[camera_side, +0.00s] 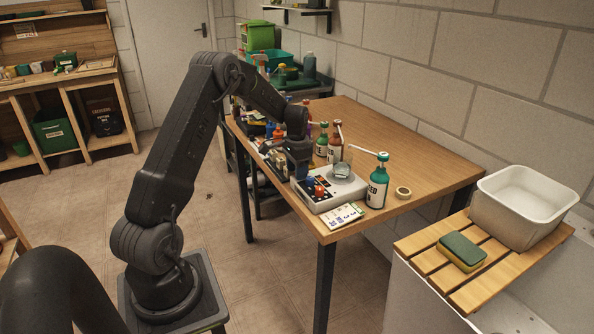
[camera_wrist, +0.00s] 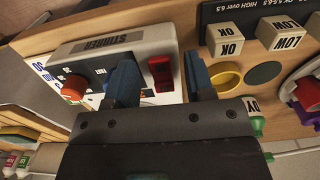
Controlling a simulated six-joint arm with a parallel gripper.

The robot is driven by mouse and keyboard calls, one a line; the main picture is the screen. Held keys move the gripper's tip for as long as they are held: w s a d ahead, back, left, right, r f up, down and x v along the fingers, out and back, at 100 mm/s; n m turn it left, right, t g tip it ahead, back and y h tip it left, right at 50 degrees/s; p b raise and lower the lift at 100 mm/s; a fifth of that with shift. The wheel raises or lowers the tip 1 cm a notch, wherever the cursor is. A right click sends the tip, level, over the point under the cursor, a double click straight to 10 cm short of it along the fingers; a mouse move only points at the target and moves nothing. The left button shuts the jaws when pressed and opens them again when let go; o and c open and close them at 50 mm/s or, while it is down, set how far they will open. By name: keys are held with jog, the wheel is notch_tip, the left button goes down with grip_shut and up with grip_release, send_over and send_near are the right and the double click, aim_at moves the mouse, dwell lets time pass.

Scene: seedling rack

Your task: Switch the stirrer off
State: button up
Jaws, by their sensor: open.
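The stirrer (camera_side: 345,193) is a white box with a pale round top, standing on the wooden table near its front edge; a clear vessel appears to stand on it. In the wrist view the stirrer (camera_wrist: 92,48) shows its "STIRRER" label, a red-orange knob (camera_wrist: 75,88) at left and a red rocker switch (camera_wrist: 160,72) at right. My gripper (camera_wrist: 160,66) is open and empty, its two blue fingers on either side of the switch in the picture. I cannot tell if they touch the panel. In the side view my gripper (camera_side: 302,176) is at the stirrer's left end.
Brown and green bottles (camera_side: 377,183) and a tape roll (camera_side: 403,193) stand beside the stirrer. A printed card (camera_side: 342,217) lies in front. The table's far right is clear.

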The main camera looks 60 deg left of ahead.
jog(key=shift+f, duration=0.2)
grip_shut()
jog(key=shift+w+r+g, duration=0.1)
jog(key=shift+w+g, duration=0.1)
jog(key=shift+g, duration=0.75)
jog(key=shift+w+r+g, duration=0.1)
jog(key=shift+w+g, duration=0.05)
jog(key=shift+g, duration=0.8)
grip_release()
